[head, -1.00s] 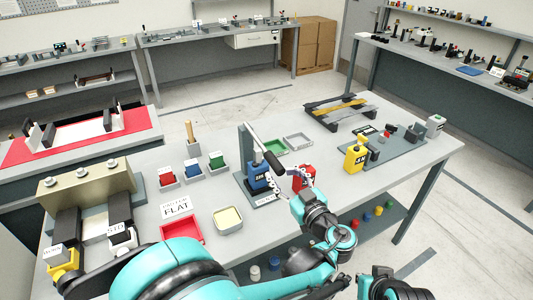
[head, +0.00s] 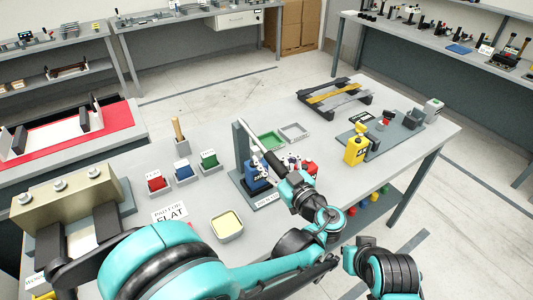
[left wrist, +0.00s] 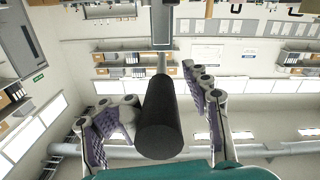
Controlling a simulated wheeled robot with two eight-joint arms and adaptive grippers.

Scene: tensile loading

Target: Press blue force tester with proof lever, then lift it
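The blue force tester (head: 256,171) stands on a dark base plate near the middle of the table, in front of a grey upright post (head: 241,148). The proof lever (head: 258,141) is a pale rod with a black grip, slanting down from the post above the tester towards my left gripper. My left gripper (head: 281,164) is at the grip end of the lever. In the left wrist view, the black grip (left wrist: 160,120) lies between the spread fingers of the gripper (left wrist: 160,110), with gaps at the sides.
A red block (head: 310,168) stands just right of the left gripper. Small red, blue and green blocks stand to the left. A yellow tester (head: 356,150) is on the right. A yellow-lined tray (head: 227,224) lies in front.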

